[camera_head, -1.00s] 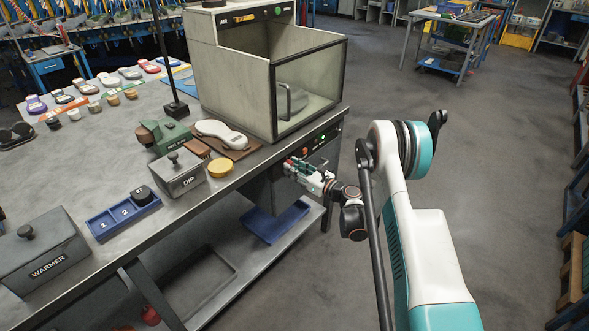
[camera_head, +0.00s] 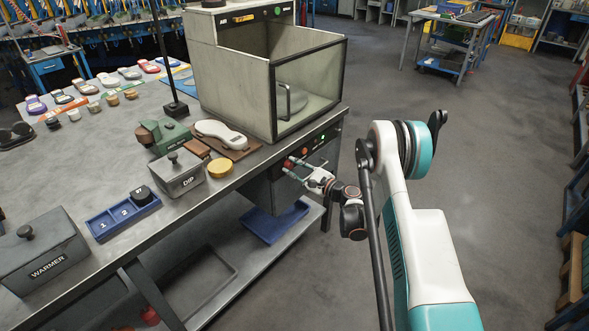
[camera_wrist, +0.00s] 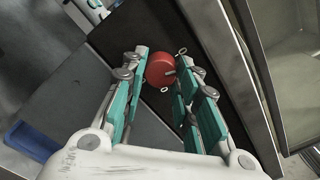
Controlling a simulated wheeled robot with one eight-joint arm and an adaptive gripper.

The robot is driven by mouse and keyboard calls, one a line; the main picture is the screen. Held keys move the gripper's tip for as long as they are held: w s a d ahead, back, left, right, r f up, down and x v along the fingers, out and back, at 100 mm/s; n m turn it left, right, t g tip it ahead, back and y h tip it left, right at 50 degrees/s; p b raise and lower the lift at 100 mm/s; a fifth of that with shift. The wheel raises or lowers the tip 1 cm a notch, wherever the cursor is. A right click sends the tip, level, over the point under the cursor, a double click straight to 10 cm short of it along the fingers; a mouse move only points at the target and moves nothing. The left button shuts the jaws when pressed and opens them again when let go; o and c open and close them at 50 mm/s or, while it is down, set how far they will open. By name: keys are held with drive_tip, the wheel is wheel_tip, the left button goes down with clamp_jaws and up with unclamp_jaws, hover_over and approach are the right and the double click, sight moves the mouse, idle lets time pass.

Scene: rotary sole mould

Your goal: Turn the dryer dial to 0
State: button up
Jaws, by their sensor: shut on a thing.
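The dryer dial (camera_wrist: 160,68) is a round red knob on a dark panel (camera_wrist: 125,30), shown in the wrist view. My gripper (camera_wrist: 162,72) is shut on the dial, with one teal-padded finger on each side of it. In the head view my gripper (camera_head: 294,168) is at the dark control panel (camera_head: 322,150) on the bench's front side, below the dryer box (camera_head: 235,85). The dial is mostly hidden there by the fingers.
The bench (camera_head: 75,185) carries a dip box (camera_head: 180,180), a warmer box (camera_head: 40,250), a blue numbered tray (camera_head: 105,228) and a pale sole (camera_head: 220,133) on a brown board. A blue tray (camera_head: 275,222) lies on the lower shelf.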

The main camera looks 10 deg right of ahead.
drive_tip(key=n, duration=0.3)
drive_tip(key=shift+n, duration=0.6)
drive_tip(key=o, duration=1.1)
drive_tip(key=shift+v, duration=3.75)
